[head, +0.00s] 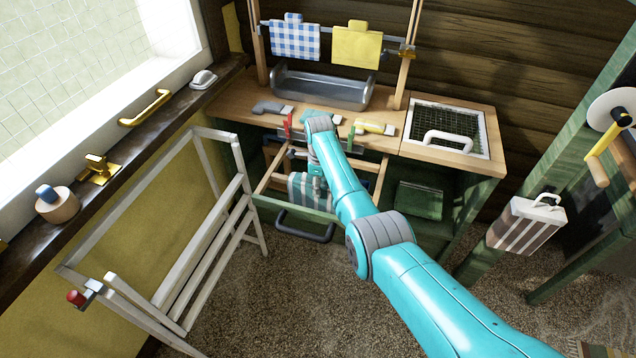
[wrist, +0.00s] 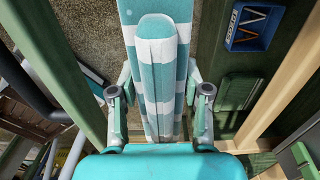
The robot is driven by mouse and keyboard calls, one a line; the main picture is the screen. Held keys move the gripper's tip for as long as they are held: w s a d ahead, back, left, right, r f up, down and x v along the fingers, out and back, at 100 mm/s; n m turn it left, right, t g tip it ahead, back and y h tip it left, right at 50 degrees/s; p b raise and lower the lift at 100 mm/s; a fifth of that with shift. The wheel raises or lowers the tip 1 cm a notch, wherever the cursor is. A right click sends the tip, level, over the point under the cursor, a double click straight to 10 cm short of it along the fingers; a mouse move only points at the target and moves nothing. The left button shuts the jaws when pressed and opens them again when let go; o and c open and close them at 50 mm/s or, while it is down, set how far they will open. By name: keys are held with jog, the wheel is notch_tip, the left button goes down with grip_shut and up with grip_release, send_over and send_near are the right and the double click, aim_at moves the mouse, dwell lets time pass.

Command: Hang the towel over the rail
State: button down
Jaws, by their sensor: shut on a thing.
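A teal-and-white striped towel (wrist: 163,45) runs up the middle of the wrist view, with a folded ridge between the fingers. My gripper (wrist: 160,105) is shut on this ridge. In the head view the striped towel (head: 299,189) shows at the open drawer, below my gripper (head: 316,176), which is partly hidden by my arm. A thin metal rail (head: 335,31) crosses the back frame, with a blue checked cloth (head: 295,40) and a yellow cloth (head: 356,46) over it. A white rack (head: 205,240) with several bars stands to the left. I cannot tell which bar the task means.
The wooden counter (head: 228,103) holds a metal tray (head: 320,88) and small tools. The drawer's dark handle (head: 304,228) faces forward. A basin with a white handle (head: 448,141) is at right. A brown striped bag-like thing (head: 527,222) hangs farther right. The floor (head: 300,300) in front is mostly clear.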

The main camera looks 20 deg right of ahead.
jog(key=shift+c, duration=2.2)
grip_release()
jog(key=shift+r, duration=0.1)
jog(key=shift+r, duration=3.45)
jog(key=shift+s, duration=0.1)
